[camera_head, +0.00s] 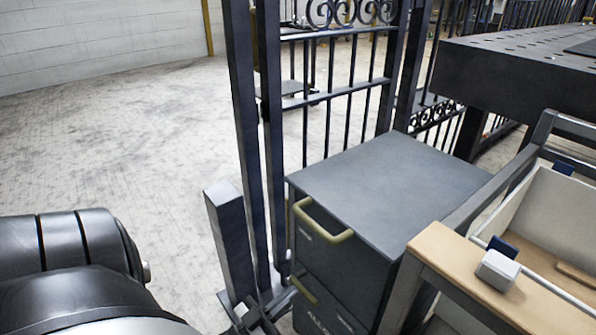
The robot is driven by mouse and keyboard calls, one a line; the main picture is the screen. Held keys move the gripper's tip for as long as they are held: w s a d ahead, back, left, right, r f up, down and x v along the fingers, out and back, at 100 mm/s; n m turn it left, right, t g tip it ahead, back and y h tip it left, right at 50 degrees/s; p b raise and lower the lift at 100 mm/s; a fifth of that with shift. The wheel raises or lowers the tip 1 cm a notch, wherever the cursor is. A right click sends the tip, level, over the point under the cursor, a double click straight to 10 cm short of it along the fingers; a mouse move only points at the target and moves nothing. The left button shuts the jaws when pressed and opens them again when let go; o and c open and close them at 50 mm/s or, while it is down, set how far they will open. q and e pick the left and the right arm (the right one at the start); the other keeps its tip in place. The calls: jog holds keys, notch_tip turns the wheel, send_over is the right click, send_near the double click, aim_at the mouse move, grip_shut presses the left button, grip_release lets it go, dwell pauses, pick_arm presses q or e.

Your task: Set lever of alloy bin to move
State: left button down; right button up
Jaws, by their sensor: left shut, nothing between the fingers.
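A dark grey cabinet (385,190) with a flat top stands right of centre. Its front carries an olive-yellow bar handle (318,228), and part of a second one (303,291) shows lower down. Partly cut-off lettering that seems to read "ALLOY" (322,316) marks the lower front, so this looks like the alloy bin. I cannot make out a separate lever on it. My left arm, black and rounded, fills the lower left corner. My right gripper is out of view.
A dark scroll-topped gate (345,85) stands behind the cabinet, with a short post (227,230) in front. A wood-topped bench (450,260) with a white block (497,270) and tray adjoins at right. A dark table (520,65) is behind. Floor at left is clear.

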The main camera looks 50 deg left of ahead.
pick_arm(q)
jog(key=v, duration=0.6)
jog(key=shift+s, duration=0.3)
jog(key=shift+s+f, duration=0.1)
